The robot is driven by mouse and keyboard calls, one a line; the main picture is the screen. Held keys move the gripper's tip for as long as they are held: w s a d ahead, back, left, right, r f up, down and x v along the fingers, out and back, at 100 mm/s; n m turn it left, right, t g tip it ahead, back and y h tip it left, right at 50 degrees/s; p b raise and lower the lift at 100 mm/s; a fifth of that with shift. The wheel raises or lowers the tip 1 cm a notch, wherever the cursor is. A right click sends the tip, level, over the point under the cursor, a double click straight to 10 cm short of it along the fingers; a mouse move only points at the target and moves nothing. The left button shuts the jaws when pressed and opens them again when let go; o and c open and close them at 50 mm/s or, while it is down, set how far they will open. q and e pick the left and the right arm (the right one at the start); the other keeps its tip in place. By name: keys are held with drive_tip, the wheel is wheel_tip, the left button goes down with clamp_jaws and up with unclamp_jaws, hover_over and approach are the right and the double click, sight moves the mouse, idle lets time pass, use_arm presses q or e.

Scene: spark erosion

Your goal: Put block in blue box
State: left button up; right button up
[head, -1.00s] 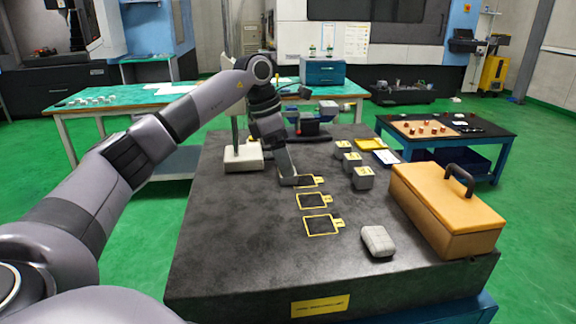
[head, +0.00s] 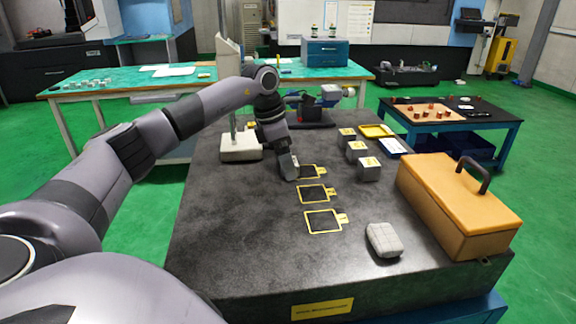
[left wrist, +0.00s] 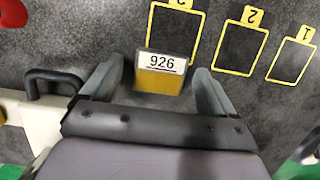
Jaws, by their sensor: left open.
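My left gripper (head: 288,172) is low over the dark table top, by the farthest yellow outline. In the left wrist view, its open fingers (left wrist: 158,66) stand on either side of a block (left wrist: 160,72) labelled 926, with a yellow face and a grey top; gaps show at both sides. In the head view the gripper mostly hides this block. Three more grey blocks with yellow labels stand to the right, the nearest (head: 369,170) among them. A blue box (head: 323,52) stands on the green-topped back table. My right gripper is not in view.
Yellow outlines (head: 323,220) mark the table. An orange case (head: 455,205) with a black handle stands at right, beside a grey rounded object (head: 383,240). A yellow tray (head: 377,131) and a blue-edged tray (head: 392,147) lie behind. A white stand base (head: 241,147) is left of the gripper.

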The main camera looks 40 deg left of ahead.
use_arm(q)
drive_tip(key=shift+f, duration=0.1)
drive_tip(key=shift+c, duration=0.3)
drive_tip(key=c, duration=1.5)
clamp_jaws()
